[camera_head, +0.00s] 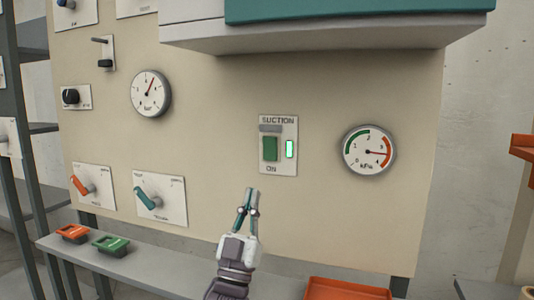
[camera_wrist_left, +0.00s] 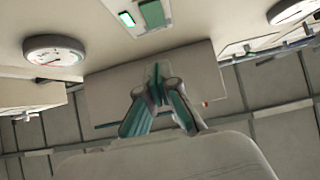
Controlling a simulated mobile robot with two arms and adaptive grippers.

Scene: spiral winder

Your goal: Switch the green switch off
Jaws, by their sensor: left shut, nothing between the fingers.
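The green switch (camera_head: 270,148) sits on a white plate (camera_head: 291,120) marked "SUCTION" above and "ON" below, on the beige panel. A lit green indicator (camera_head: 290,149) is just right of it. In the left wrist view the switch (camera_wrist_left: 152,13) and its glowing indicator (camera_wrist_left: 127,19) are at the top, partly cut off. My left gripper (camera_head: 250,192) is shut and empty, fingers pointing up, just below and left of the plate, apart from the switch in the picture. Its fingers also show in the left wrist view (camera_wrist_left: 157,82). My right gripper is not in view.
A kPa gauge (camera_head: 368,151) is right of the switch and another gauge (camera_head: 151,93) is upper left. Orange (camera_head: 82,185) and teal (camera_head: 148,197) rotary handles are lower left. A grey hood (camera_head: 320,38) juts out above. A ledge (camera_head: 150,262) runs below the panel.

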